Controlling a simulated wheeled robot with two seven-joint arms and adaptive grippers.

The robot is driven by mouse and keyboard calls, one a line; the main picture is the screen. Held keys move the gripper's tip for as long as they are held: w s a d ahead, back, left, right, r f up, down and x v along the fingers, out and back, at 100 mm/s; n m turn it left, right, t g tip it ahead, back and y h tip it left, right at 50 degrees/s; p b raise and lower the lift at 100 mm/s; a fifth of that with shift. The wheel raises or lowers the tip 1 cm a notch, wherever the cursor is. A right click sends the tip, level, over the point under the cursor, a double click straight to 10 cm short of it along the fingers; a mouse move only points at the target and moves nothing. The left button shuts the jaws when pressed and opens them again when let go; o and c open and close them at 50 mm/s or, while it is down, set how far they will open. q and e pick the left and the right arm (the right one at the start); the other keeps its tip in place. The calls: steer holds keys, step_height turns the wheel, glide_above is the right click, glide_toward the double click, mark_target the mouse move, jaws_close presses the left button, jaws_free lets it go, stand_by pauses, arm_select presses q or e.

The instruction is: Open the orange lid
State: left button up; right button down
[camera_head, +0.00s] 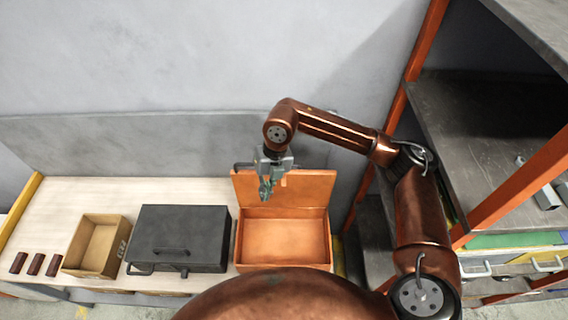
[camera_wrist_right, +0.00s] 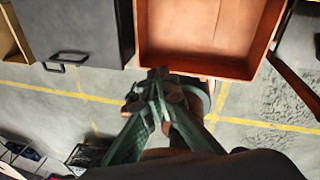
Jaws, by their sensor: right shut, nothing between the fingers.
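The orange box stands on the table with its orange lid (camera_head: 315,186) raised, leaning back behind the open box body (camera_head: 285,241). The box is empty inside. My right gripper (camera_head: 265,192) is shut and empty, hanging in front of the left part of the raised lid, above the box; whether it touches the lid I cannot tell. In the right wrist view the closed fingers (camera_wrist_right: 159,88) show just below the orange box's front edge (camera_wrist_right: 195,66). My left gripper is not in view.
A dark grey case (camera_head: 179,237) with a handle is shut, left of the orange box. A small open tan box (camera_head: 96,246) and several dark red blocks (camera_head: 35,264) lie further left. A shelf unit (camera_head: 480,130) stands at the right.

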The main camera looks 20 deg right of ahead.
mark_target(283, 181)
steer(key=w+d+r+m+t+h, duration=0.1)
steer(key=w+d+r, duration=0.1)
steer(key=w, duration=0.1)
steer(key=w+d+r+m+t+h, duration=0.1)
steer(key=w+d+r, duration=0.1)
steer(key=w+d, duration=0.1)
steer(key=w+d+r+m+t+h, duration=0.1)
steer(key=w+d+r, duration=0.1)
steer(key=w+d, duration=0.1)
steer(key=shift+d+r, duration=0.2)
step_height(283, 181, down, 10)
steer(key=w+p, duration=0.2)
steer(key=shift+d+r+p, duration=0.2)
steer(key=shift+d+p, duration=0.15)
steer(key=shift+p, duration=0.05)
